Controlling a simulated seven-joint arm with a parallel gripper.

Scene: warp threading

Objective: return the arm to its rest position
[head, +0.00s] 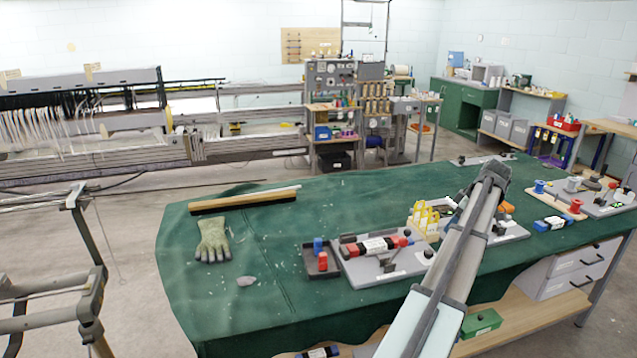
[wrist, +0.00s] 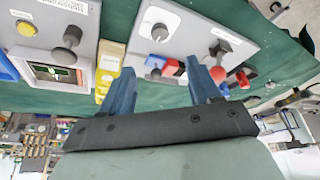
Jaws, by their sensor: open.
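My arm (head: 458,245) reaches from the bottom of the head view up over the green-covered table (head: 275,250). Its upper end is above the right half of the table. I cannot make out the gripper's fingers in the head view. In the wrist view my gripper (wrist: 158,72) shows two blue fingers spread apart, with nothing held between them. Beyond the fingers are a grey board (wrist: 182,22) with knobs and red and blue parts. A yellow block (wrist: 112,62) shows beside the left finger.
On the table are a glove (head: 212,240), a wooden-backed brush (head: 245,200), a small dark tray (head: 320,262), a grey board (head: 372,275) and yellow holders (head: 425,220). Spools and boards crowd the right end. A loom (head: 150,145) stands behind left.

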